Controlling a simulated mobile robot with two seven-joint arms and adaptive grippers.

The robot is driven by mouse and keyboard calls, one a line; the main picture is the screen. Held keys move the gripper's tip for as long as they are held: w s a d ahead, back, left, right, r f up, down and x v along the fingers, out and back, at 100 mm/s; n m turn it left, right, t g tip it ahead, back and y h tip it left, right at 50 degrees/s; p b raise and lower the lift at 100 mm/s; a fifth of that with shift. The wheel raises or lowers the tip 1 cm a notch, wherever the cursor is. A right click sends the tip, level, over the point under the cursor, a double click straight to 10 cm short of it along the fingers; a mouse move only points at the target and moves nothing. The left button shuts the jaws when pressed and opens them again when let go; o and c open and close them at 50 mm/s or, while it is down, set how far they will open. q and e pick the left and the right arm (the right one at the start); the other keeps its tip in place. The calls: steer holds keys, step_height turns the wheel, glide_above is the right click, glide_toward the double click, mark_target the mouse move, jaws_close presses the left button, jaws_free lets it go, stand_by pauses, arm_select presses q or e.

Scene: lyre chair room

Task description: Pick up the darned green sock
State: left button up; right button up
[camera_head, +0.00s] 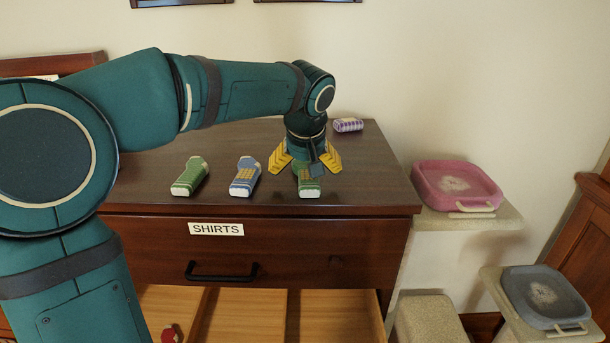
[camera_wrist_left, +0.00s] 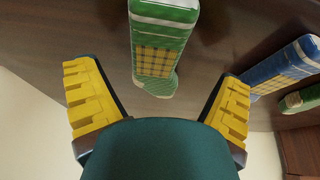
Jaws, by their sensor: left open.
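The darned green sock (camera_head: 310,186), folded, with a yellow plaid patch and a white end, lies on the dark dresser top under my left gripper (camera_head: 305,167). The hand hides part of it in the head view. In the left wrist view the sock (camera_wrist_left: 158,35) lies ahead and between the spread yellow fingers, its rounded toe towards the palm. My left gripper is open, points down and holds nothing. I cannot tell whether a finger touches the sock. My right gripper is not in view.
A blue sock with a plaid patch (camera_head: 245,178) and another green sock (camera_head: 190,176) lie to the left. A purple patterned bundle (camera_head: 348,125) lies behind. An open divided drawer (camera_head: 250,315) is below. Pink (camera_head: 457,185) and grey (camera_head: 545,297) trays stand at right.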

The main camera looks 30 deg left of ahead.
arm_select(q)
steer(key=shift+w+a+f, duration=0.1)
steer(key=shift+w+f, duration=0.1)
steer(key=shift+f, duration=0.45)
steer(key=c, duration=1.1)
steer(key=shift+r, duration=0.1)
steer(key=shift+c, duration=0.2)
